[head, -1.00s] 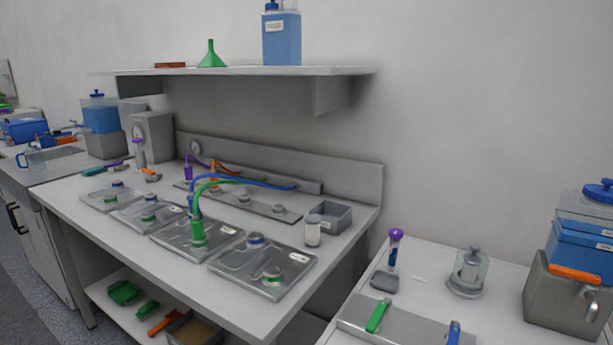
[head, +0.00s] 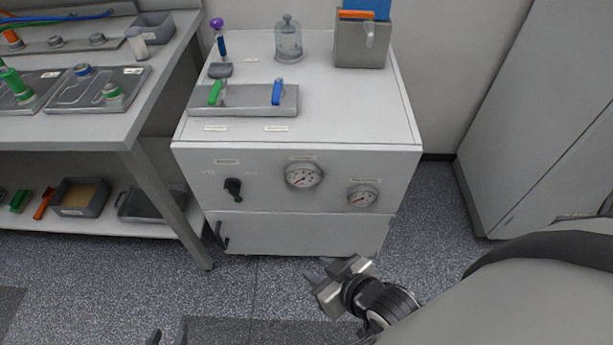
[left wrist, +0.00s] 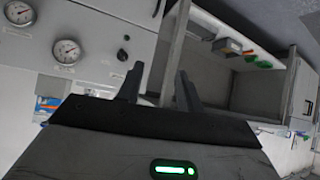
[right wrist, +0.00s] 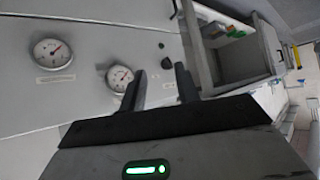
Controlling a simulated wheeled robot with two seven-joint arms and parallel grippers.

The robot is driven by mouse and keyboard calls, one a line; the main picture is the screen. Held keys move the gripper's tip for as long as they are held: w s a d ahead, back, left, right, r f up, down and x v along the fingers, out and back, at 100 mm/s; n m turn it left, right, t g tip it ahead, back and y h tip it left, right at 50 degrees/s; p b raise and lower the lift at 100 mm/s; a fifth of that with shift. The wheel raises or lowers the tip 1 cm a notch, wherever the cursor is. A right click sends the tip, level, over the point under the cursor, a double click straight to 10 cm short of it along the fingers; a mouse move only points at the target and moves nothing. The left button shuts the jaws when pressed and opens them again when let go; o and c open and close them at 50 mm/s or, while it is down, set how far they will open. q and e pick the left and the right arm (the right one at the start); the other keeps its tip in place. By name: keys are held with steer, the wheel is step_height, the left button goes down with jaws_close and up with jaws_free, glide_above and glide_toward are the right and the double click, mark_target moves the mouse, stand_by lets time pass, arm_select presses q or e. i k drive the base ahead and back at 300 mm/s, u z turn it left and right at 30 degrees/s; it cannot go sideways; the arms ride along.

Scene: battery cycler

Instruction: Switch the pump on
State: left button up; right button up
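A black rotary switch (head: 232,189) is on the front panel of the white cabinet (head: 270,230), under a small label too small to read. Its handle looks tilted. It also shows as a dark knob in the left wrist view (left wrist: 122,55) and the right wrist view (right wrist: 166,63). My right gripper (head: 322,280) is open and empty, low in front of the cabinet, right of and below the switch. Only a dark tip of my left gripper (head: 153,338) shows at the bottom edge of the head view. The left wrist view shows its fingers (left wrist: 158,88) apart and empty, away from the switch.
Two round gauges (head: 304,175) (head: 362,196) sit right of the switch. A black door handle (head: 221,235) is below it. Valves with a green lever (head: 215,93) and a blue lever (head: 277,92) are on top. A workbench (head: 150,110) stands left; the floor in front is clear.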

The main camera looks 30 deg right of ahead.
mark_target(232, 185)
steer(key=i, duration=0.45)
steer(key=z, duration=1.15)
steer(key=k, duration=0.45)
steer(key=u, duration=0.15)
steer(key=i, duration=0.45)
steer(key=u, duration=1.85)
steer(key=k, duration=0.75)
steer(key=z, duration=1.25)
steer(key=i, duration=0.5)
steer(key=z, duration=0.05)
